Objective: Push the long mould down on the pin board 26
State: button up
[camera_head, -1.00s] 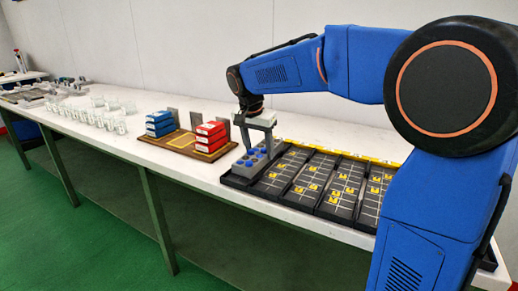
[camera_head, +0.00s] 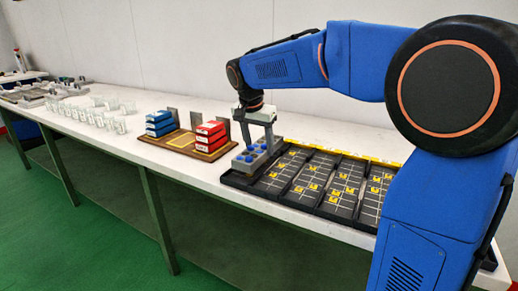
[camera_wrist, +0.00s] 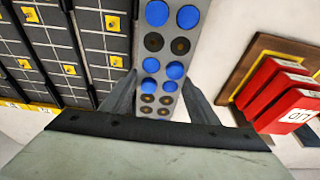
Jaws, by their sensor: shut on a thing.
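The long mould (camera_head: 262,153) is a grey bar with blue round caps and dark round holes along its top. My gripper (camera_head: 257,140) stands over it at the left end of the black tray, its fingers pointing down. In the wrist view the fingers (camera_wrist: 162,103) are on both sides of the mould (camera_wrist: 161,75), closed on its near part. The dark pin boards (camera_head: 315,178) with white grid lines and yellow markers lie in the tray. The mould hides what lies beneath it; I cannot tell how deep it sits. The number 26 is not readable.
A brown wooden board (camera_head: 180,141) with red boxes (camera_head: 210,137) and blue boxes (camera_head: 160,124) stands left of the tray. Clear glasses (camera_head: 108,120) stand further left. The white table (camera_head: 190,178) is bare between the wooden board and its front edge.

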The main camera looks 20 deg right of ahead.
aim_at(259, 148)
jog(key=shift+r, duration=3)
